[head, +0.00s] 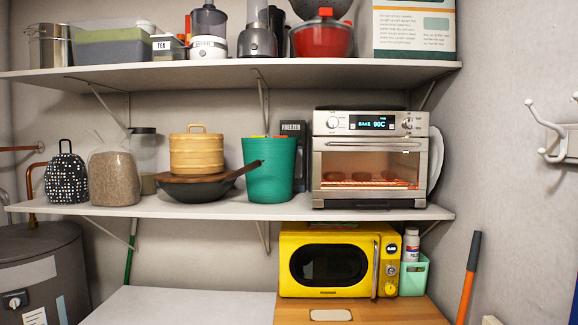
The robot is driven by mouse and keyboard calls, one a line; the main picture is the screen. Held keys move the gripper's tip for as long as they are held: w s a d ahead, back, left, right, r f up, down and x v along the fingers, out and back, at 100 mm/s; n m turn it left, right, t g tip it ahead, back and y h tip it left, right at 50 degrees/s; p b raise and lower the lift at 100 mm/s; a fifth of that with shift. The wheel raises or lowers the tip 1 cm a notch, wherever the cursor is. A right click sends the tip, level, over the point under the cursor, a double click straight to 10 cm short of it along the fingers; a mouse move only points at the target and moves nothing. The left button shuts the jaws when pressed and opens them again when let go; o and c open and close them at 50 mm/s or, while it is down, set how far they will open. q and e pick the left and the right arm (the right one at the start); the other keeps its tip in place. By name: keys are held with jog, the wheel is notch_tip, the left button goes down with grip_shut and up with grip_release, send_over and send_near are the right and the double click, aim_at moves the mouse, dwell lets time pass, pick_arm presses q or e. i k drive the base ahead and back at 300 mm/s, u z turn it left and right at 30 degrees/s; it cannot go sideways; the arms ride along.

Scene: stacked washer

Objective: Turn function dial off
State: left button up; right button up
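A silver toaster oven (370,155) stands on the middle shelf, right of centre. Its lit display (372,122) reads BAKE 90C. One dial (333,122) is left of the display and another knob (407,123) is right of it. No label shows clearly enough to tell which is the function dial. The oven door looks closed, with an orange glow and several round items behind the glass. A yellow microwave (338,262) below also has knobs on its right side (391,268). Neither of my grippers is in view.
A green cup (268,172) and a dark box (294,140) stand just left of the oven. A white plate (436,160) leans at its right. The upper shelf (230,70) overhangs it. Wall hooks (556,130) stick out at far right. The white surface (180,305) at lower left is clear.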

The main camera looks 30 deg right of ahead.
aim_at(332, 122)
jog(key=u, duration=0.2)
jog(key=i, duration=1.25)
jog(key=u, duration=0.6)
jog(key=k, duration=0.75)
jog(key=z, duration=1.35)
